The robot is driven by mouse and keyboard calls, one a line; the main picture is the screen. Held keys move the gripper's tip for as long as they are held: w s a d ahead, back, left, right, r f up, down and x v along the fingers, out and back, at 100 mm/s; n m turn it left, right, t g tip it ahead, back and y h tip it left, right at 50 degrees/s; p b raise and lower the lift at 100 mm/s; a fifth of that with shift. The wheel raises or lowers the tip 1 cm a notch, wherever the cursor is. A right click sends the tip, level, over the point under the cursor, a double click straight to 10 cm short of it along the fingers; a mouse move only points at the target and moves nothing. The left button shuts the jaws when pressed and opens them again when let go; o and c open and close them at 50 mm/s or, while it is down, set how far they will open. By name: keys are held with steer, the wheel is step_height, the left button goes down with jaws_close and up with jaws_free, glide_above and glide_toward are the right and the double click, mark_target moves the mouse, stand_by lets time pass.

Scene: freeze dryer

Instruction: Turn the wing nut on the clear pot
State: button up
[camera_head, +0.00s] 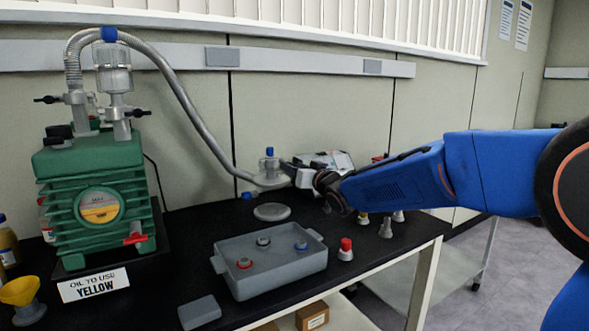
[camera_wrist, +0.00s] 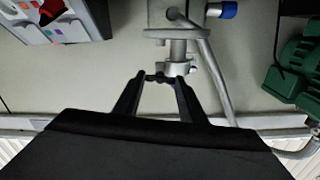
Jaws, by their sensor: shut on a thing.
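A small, partly clear pot (camera_head: 269,166) with a blue top stands at the end of the grey hose, towards the back of the black bench. My gripper (camera_head: 289,172) reaches it from the right, level with its lower part. The nut sits beside a grey metal clamp and stem (camera_wrist: 178,52). The fingers hide part of the nut, so its angle is hard to read.
A green pump (camera_head: 92,190) stands at the left, carrying a second clear vessel (camera_head: 114,77). The hose (camera_head: 190,110) arches between pump and pot. A grey tray (camera_head: 272,275) with small fittings, a round grey disc (camera_head: 272,212) and a red-capped fitting (camera_head: 346,248) lie in front.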

steer(key=m, duration=2.7)
steer(key=shift+f+m, duration=0.1)
steer(key=shift+m, duration=0.2)
steer(key=o, duration=1.1)
steer(key=shift+c, duration=0.2)
